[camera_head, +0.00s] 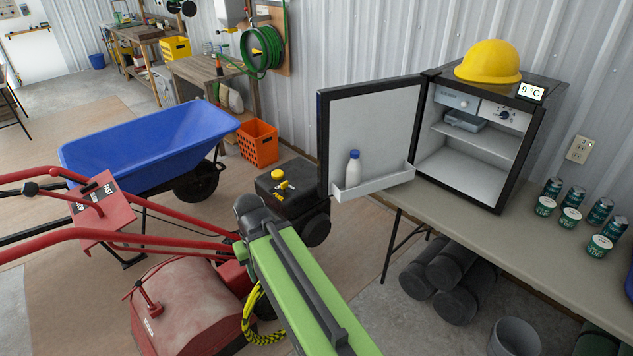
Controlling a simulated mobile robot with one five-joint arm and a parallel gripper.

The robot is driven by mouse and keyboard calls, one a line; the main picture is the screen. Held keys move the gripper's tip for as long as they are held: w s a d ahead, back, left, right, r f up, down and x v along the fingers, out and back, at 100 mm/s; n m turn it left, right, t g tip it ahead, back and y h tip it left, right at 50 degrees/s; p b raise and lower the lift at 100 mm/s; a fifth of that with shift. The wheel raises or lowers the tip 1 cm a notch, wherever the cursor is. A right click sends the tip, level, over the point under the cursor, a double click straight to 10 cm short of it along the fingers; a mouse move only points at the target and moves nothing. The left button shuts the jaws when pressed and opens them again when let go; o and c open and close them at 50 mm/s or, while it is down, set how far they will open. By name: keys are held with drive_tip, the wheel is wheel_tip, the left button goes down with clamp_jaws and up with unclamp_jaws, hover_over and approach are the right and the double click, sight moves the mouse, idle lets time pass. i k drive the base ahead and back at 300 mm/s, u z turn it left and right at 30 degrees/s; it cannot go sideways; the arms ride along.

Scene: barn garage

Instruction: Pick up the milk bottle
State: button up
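The milk bottle (353,170) is white with a blue cap. It stands upright in the white shelf bin (375,182) on the inside of the open fridge door (365,125); the bin's front wall hides its base. The small fridge (478,140) stands open on a table, its door swung out to the left. My green and black arm reaches up from the bottom middle, its visible end left of and below the bottle. I cannot make out my gripper's fingers, and nothing of my gripper touches the bottle.
A yellow hard hat (488,62) sits on the fridge. Several green cans (571,218) and tubs stand on the table (440,203) to the right. A red mower (190,305), a black fuel-capped machine (290,195) and a blue wheelbarrow (150,145) crowd the left. Dark rolls lie under the table.

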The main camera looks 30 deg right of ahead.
sight(353, 168)
drive_tip(key=z, duration=0.35)
drive_tip(key=i, duration=1)
drive_tip(key=u, duration=0.3)
